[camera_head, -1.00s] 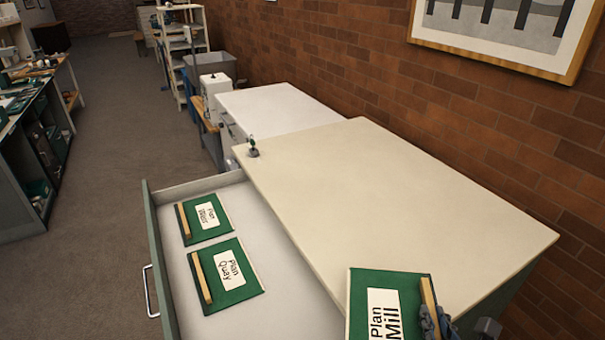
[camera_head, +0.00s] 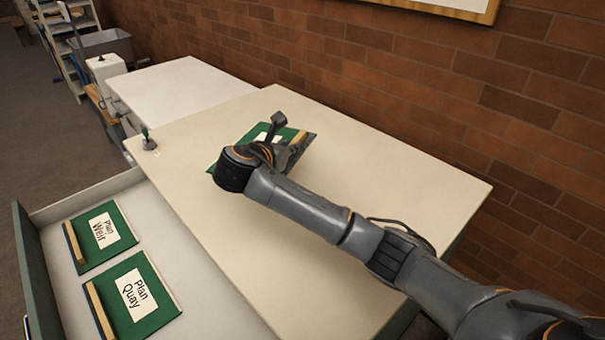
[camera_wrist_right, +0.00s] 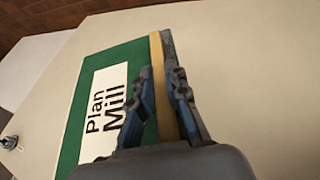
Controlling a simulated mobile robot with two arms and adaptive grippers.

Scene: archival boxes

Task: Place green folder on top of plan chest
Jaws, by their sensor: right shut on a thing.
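The green folder labelled Plan Mill (camera_head: 246,139) is over the cream top of the plan chest (camera_head: 400,185), toward its far part. It looks flat and close to the top; I cannot tell whether it touches. My right gripper (camera_head: 291,150) is shut on the folder's wooden edge strip, and my arm hides part of the folder. The right wrist view shows the folder (camera_wrist_right: 125,55), its label and my gripper fingers (camera_wrist_right: 165,85) on both sides of the strip. My left gripper is not in view.
An open drawer (camera_head: 205,315) at the left holds two green folders, Plan Weir (camera_head: 100,238) and Plan Quay (camera_head: 132,297). A small object (camera_head: 148,140) stands at the chest top's left corner. A white cabinet (camera_head: 185,88) stands beyond. A brick wall (camera_head: 400,85) runs behind.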

